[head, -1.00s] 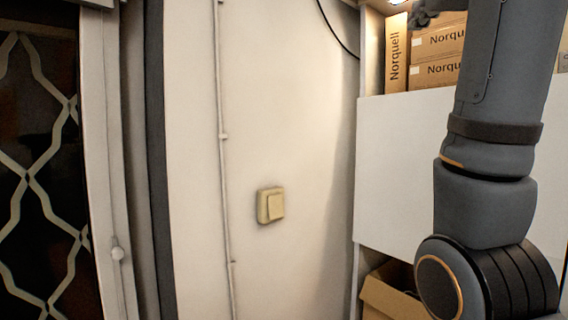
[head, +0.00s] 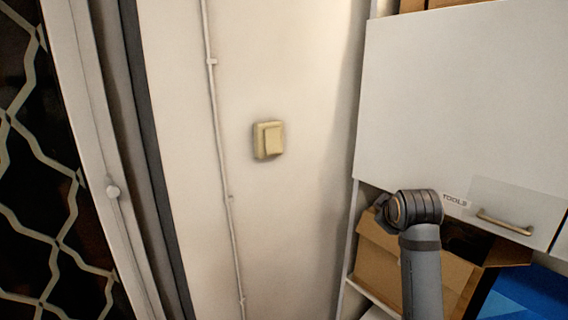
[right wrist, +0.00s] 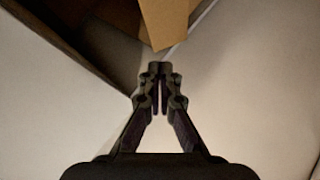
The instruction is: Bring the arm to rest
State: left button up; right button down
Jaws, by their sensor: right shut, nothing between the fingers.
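My right arm (head: 421,270) rises from the bottom edge at the lower right of the head view, in front of the cabinet. Its rounded joint is at the top, and my right gripper cannot be made out clearly there. In the right wrist view my right gripper (right wrist: 160,80) is shut and empty, its fingers close together. Brown cardboard (right wrist: 165,20) shows beyond the fingertips. My left gripper is in neither view.
A cream wall switch (head: 269,140) sits on the pale wall beside a thin conduit (head: 218,120). A white cabinet with a TOOLS drawer handle (head: 505,222) stands at right, above an open cardboard box (head: 375,255) and a blue object (head: 530,300). A lattice door (head: 40,170) is at left.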

jog(key=s+f+m+g, duration=0.2)
jog(key=s+f, duration=0.5)
jog(key=f, duration=0.3)
jog(key=s+f+m+g, duration=0.1)
jog(key=s+f, duration=0.5)
jog(key=f, duration=0.4)
jog(key=s+f+m+g, duration=0.1)
jog(key=s+f, duration=0.3)
jog(key=s, duration=0.3)
jog(key=s+a+f+m+g+y, duration=0.1)
jog(key=s+f+m+g, duration=0.1)
jog(key=s+f, duration=0.35)
jog(key=s+f+m+g, duration=0.1)
jog(key=s+f, duration=0.1)
jog(key=s, duration=0.6)
notch_tip(320, 180, down, 26)
jog(key=s+d+g, duration=0.1)
jog(key=s+d, duration=0.1)
jog(key=d, duration=0.1)
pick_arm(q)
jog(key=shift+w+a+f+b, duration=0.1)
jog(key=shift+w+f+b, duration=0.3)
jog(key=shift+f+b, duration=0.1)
pick_arm(e)
jog(key=s+f+g, duration=0.1)
jog(key=s+f, duration=1.6)
jog(key=s, duration=0.1)
jog(key=shift+s+d+f, duration=0.2)
jog(key=shift+d+f, duration=0.15)
jog(key=shift+f, duration=0.05)
